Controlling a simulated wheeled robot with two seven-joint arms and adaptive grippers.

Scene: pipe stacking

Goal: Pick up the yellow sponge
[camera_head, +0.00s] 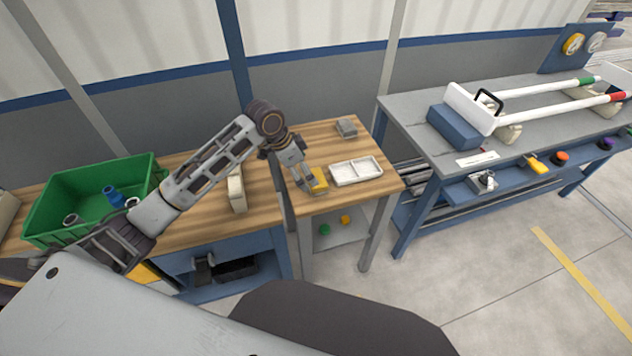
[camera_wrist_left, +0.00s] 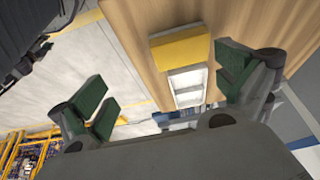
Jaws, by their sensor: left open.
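The yellow sponge (camera_head: 320,177) lies on the small wooden table (camera_head: 348,203), just left of a white divided tray. In the left wrist view the sponge (camera_wrist_left: 180,47) shows as a yellow block with a paler layer, ahead of the fingers and between their lines. My left gripper (camera_head: 310,187) reaches down beside the sponge and partly covers it in the head view. In the left wrist view the gripper (camera_wrist_left: 168,92) is open, with its green pads wide apart and nothing between them. I cannot tell whether a finger touches the sponge. My right gripper does not show.
The white tray (camera_head: 356,171) sits close right of the sponge. A grey block (camera_head: 346,127) stands behind on the same table. A beige block (camera_head: 236,188) and a green bin (camera_head: 97,192) are on the left bench. A grey workbench (camera_head: 520,128) with white pipes stands to the right.

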